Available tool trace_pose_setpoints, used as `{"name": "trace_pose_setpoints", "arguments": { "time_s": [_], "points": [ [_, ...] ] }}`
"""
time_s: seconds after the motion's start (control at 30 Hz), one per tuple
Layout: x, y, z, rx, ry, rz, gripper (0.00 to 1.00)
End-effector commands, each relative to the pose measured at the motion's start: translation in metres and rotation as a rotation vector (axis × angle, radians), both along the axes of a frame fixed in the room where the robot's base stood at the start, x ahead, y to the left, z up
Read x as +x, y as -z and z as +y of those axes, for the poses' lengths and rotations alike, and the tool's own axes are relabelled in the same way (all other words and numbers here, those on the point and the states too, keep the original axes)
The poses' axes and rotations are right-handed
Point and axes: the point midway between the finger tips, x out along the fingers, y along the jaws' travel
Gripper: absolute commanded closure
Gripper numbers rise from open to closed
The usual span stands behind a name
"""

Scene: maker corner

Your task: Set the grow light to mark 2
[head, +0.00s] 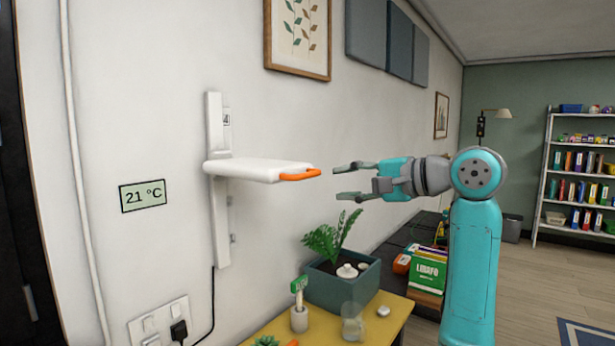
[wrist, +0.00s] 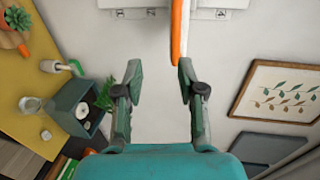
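The grow light (head: 245,168) is a white flat panel on a white vertical wall rail (head: 221,230). An orange handle (head: 300,175) runs along its front edge. A mark reading 4 shows on the rail above the panel; the lower marks are unreadable in the head view. My gripper (head: 341,181) is open and empty, pointing at the handle from the right with a small gap. In the wrist view, the handle (wrist: 177,32) lies ahead of my gripper (wrist: 160,70), close to the line of the right fingertip. Small dark marks show along the rail there.
Below stands a yellow table (head: 385,320) with a teal planter (head: 345,285) holding a fern, a small labelled pot (head: 299,318) and a glass (head: 353,325). Books (head: 428,275) lie on a dark surface behind. The air between gripper and handle is clear.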

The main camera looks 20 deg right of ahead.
Motion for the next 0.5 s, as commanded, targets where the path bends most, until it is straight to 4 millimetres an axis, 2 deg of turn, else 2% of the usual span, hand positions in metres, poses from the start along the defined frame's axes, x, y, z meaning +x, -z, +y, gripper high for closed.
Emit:
{"name": "trace_pose_setpoints", "arguments": {
  "time_s": [0.03,0.1,0.2,0.37,0.5],
  "points": [
    [-0.004,-0.011,0.0,-0.006,-0.004,0.004,0.61],
    [-0.009,-0.021,-0.001,-0.009,-0.007,0.011,0.61],
    [-0.012,-0.027,0.0,-0.011,-0.01,0.019,0.61],
    [-0.003,-0.025,0.005,-0.01,-0.012,0.022,0.61],
    [0.016,-0.021,0.016,-0.01,-0.014,0.022,0.61]
  ]
}}
